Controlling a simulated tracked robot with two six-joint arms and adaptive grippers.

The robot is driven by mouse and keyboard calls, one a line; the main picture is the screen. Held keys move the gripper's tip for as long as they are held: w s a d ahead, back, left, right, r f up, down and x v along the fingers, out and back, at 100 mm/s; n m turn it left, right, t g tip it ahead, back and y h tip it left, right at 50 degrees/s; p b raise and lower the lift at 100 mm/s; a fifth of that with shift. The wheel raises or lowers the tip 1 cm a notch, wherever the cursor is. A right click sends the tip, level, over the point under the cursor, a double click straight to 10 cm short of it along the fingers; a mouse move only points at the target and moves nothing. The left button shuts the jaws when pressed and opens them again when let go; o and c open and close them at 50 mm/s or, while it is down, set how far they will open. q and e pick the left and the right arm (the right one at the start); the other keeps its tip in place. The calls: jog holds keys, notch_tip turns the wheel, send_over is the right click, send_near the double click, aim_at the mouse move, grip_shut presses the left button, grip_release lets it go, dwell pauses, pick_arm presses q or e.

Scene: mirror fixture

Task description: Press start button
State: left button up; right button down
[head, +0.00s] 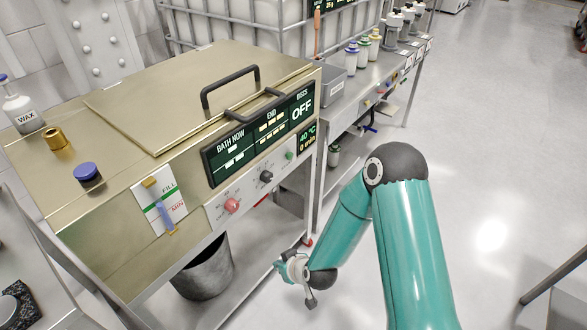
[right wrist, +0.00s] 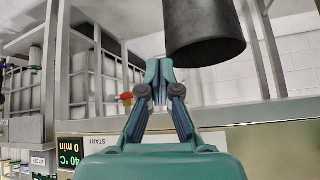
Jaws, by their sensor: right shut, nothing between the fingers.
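The bath machine (head: 130,215) stands at the left with a dark display reading BATH NOW, END and OFF. Its front panel (head: 248,190) carries a red knob (head: 232,205), a black knob (head: 266,176) and a small green button (head: 289,155) at the right end, under the 40 °C / 0 min readout. In the right wrist view a START label (right wrist: 96,143) shows beside that readout; I cannot make out the button there. My right gripper (head: 281,243) is shut and empty, below the panel and apart from the button. It also shows in the right wrist view (right wrist: 158,68). My left gripper is not in view.
A black handle (head: 232,88) rises from the lid. A dark bucket (head: 205,270) stands under the machine; it also shows in the right wrist view (right wrist: 203,30). A bench (head: 385,70) with several bottles stands behind. The floor at the right is largely clear.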

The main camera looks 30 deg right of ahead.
aim_at(290, 156)
jog(key=w+d+r+n+t+h+b, duration=0.25)
jog(key=w+d+t+b, duration=0.2)
jog(key=w+d, duration=0.4)
pick_arm(q)
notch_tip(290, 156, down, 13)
jog(key=b, duration=0.6)
pick_arm(e)
jog(key=w+d+r+n+t+h, duration=0.1)
jog(key=w+d+r+t+h, duration=0.1)
jog(key=d+r, duration=0.3)
jog(key=w+d+r+n+t+h, duration=0.1)
jog(key=w+d+r+t+h, duration=0.1)
jog(key=d+r, duration=0.4)
jog(key=shift+d+t+h, duration=0.55)
jog(key=shift+d+h, duration=0.5)
jog(key=shift+h, duration=0.2)
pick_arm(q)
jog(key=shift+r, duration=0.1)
pick_arm(e)
jog(key=shift+w+r, duration=0.1)
jog(key=shift+w, duration=0.05)
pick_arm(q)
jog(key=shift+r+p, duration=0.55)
pick_arm(e)
jog(key=w+a, duration=0.3)
jog(key=w, duration=0.5)
jog(key=shift+a, duration=0.2)
